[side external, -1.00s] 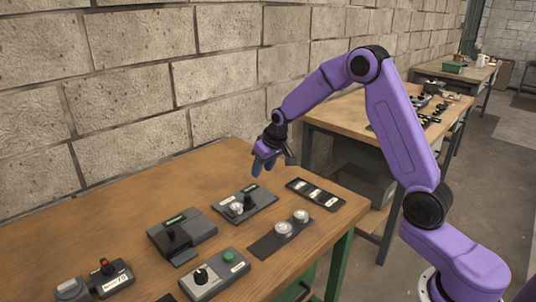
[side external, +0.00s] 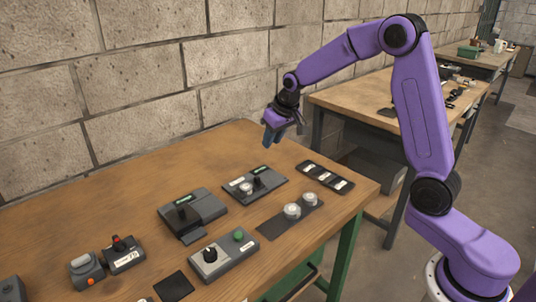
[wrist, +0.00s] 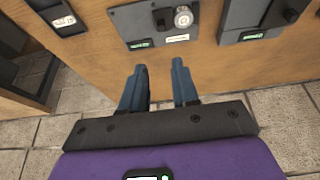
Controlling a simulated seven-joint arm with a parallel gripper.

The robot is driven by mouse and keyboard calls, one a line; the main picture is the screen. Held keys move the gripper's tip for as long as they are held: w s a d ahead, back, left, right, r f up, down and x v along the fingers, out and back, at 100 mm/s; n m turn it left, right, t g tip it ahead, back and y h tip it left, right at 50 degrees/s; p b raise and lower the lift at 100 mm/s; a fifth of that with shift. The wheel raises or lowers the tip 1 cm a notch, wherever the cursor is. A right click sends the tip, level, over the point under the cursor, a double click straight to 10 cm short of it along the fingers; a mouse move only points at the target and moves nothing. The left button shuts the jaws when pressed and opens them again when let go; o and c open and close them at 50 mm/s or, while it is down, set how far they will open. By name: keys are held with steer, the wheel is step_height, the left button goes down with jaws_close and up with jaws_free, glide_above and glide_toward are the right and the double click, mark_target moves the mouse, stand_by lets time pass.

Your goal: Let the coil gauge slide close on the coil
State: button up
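The coil gauge (side external: 267,193) appears to be the flat dark plate with a small green display, near the table's back edge. The silver round coil (side external: 245,188) sits on it, and a black upright block, apparently the slide (side external: 259,182), stands beside the coil. In the wrist view, the coil (wrist: 183,17) and the black block (wrist: 160,19) are at the top, side by side; I cannot tell whether they touch. My gripper (side external: 270,142) is above and behind the gauge in the side view. In the wrist view my gripper (wrist: 158,70) is open and empty, its blue fingers apart.
A black strip with white labels (side external: 326,177) lies right. A dark mat (side external: 272,229) with two silver discs is in front. A grey box with a green button (side external: 222,262) is nearer.

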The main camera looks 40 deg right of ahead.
mark_target(257, 176)
steer(key=x, duration=1.7)
steer(key=shift+w+a+f, duration=0.1)
steer(key=shift+a+f, duration=0.05)
steer(key=shift+a, duration=0.1)
